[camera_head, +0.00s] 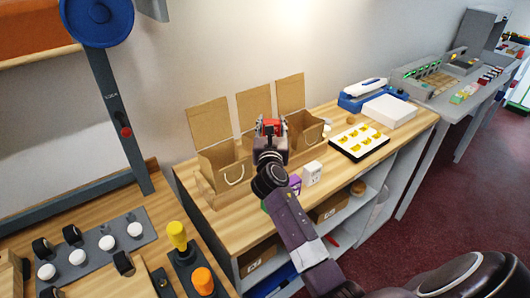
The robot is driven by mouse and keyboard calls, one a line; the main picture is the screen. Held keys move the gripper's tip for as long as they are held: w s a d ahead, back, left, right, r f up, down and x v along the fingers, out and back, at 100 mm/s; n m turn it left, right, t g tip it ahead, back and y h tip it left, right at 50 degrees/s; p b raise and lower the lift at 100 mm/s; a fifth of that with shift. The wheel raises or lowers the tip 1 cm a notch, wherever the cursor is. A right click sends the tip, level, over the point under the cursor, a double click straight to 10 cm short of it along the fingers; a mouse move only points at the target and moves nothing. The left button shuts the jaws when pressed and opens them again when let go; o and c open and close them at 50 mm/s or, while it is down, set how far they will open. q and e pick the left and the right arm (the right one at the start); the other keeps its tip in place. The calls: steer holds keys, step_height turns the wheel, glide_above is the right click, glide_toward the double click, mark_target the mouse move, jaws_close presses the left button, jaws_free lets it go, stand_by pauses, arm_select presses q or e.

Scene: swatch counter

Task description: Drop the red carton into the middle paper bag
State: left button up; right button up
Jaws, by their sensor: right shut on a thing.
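Three brown paper bags stand in a row on the wooden counter: the left bag (217,155), the middle bag (251,104) and the right bag (291,96). My right gripper (271,131) is shut on the red carton (272,124), of which only a small part shows. In the picture the gripper and carton overlap the middle bag and hide much of its mouth and front. I cannot tell how high above the bag they are. My left gripper is not in view.
A white carton (312,172) and a purple carton (295,184) stand in front of the bags, close to my right arm. A black tray with yellow pieces (359,142) and a white box (389,111) are to the right. A panel with white knobs (90,250) is at lower left.

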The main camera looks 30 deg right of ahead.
steer(key=shift+r, duration=0.1)
steer(key=o, duration=1.3)
steer(key=shift+c, duration=0.2)
steer(key=shift+s, duration=0.1)
steer(key=v, duration=1.2)
